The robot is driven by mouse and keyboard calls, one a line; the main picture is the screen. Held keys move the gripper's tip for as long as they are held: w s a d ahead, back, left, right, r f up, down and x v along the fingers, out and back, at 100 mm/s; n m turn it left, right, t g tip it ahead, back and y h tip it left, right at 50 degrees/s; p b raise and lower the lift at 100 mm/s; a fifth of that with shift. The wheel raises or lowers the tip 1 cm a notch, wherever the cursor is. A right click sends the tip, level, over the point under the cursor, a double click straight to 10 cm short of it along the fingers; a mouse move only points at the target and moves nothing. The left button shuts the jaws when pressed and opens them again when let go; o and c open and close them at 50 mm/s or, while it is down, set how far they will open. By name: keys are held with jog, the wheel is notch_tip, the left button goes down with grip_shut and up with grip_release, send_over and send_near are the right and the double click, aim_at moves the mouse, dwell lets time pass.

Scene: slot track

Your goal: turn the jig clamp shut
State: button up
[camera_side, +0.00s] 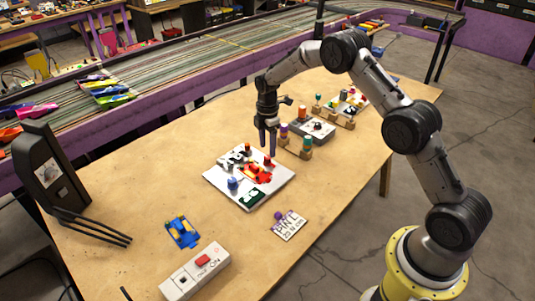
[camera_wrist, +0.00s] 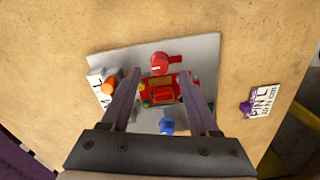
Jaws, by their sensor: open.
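The jig is a pale plate (camera_side: 218,180) near the middle of the table, also in the wrist view (camera_wrist: 205,50). A red car body (camera_wrist: 165,90) lies on it. A red round knob with a short bar (camera_wrist: 160,64) stands beside the car body and looks like the clamp; the bar points right in the wrist view. In the side view the red knob (camera_side: 267,159) is just below the fingertips. A blue knob (camera_side: 232,184) stands at another edge. My gripper (camera_side: 268,150) is open above the plate; in the wrist view its fingers (camera_wrist: 158,78) are apart over the car body. Contact cannot be told.
A grey box (camera_side: 312,130) and wooden posts with coloured tops (camera_side: 306,147) stand close behind the plate. A PIN L card (camera_side: 288,225), a blue-yellow car (camera_side: 182,231) and a switch box (camera_side: 196,272) lie nearer. A black stand (camera_side: 50,170) is at left.

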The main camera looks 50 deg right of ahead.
aim_at(267, 157)
jog(key=shift+f, duration=1.95)
jog(key=shift+c, duration=0.3)
grip_shut()
